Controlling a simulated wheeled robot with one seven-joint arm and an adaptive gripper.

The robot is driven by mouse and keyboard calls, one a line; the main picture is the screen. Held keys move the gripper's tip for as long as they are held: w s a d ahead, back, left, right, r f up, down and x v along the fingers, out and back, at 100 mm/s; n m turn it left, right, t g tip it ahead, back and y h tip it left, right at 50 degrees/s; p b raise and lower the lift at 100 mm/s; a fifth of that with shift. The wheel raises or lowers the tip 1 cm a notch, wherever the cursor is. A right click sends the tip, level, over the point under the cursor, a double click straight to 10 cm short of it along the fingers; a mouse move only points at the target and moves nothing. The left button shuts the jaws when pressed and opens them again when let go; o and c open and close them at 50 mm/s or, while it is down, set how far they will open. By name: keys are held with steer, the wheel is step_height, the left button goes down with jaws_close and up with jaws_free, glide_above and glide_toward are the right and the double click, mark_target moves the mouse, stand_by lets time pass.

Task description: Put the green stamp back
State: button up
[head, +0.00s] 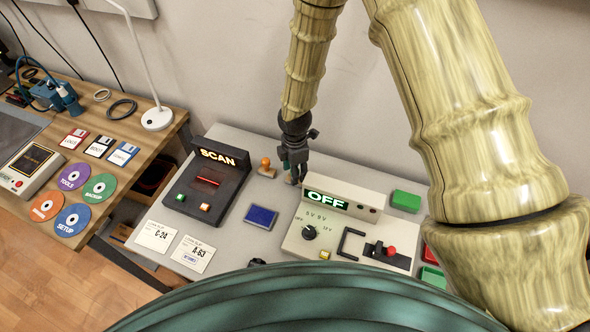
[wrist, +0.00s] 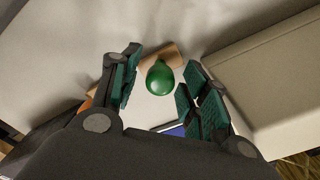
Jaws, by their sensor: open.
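The green stamp has a round green knob (wrist: 159,78) on a pale wooden base (wrist: 172,56). In the wrist view it stands between my two fingers, with gaps showing on both sides of the knob. My gripper (head: 292,176) points down and is open around it; the gripper also shows in the wrist view (wrist: 156,92). In the head view my fingers hide most of this stamp. An orange-knobbed stamp (head: 265,167) stands just left of my gripper. The blue ink pad (head: 260,217) lies on the grey table nearer to me.
The black SCAN box (head: 208,189) stands to the left. The cream OFF box (head: 325,232) stands close on the right, with a green block (head: 405,200) beyond it. Two paper slips, C-24 (head: 156,236) and A-63 (head: 193,253), lie at the front left.

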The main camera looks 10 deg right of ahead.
step_height(320, 180, up, 12)
steer(key=b, duration=0.3)
stand_by(0.5)
steer(key=shift+s, duration=0.1)
stand_by(0.3)
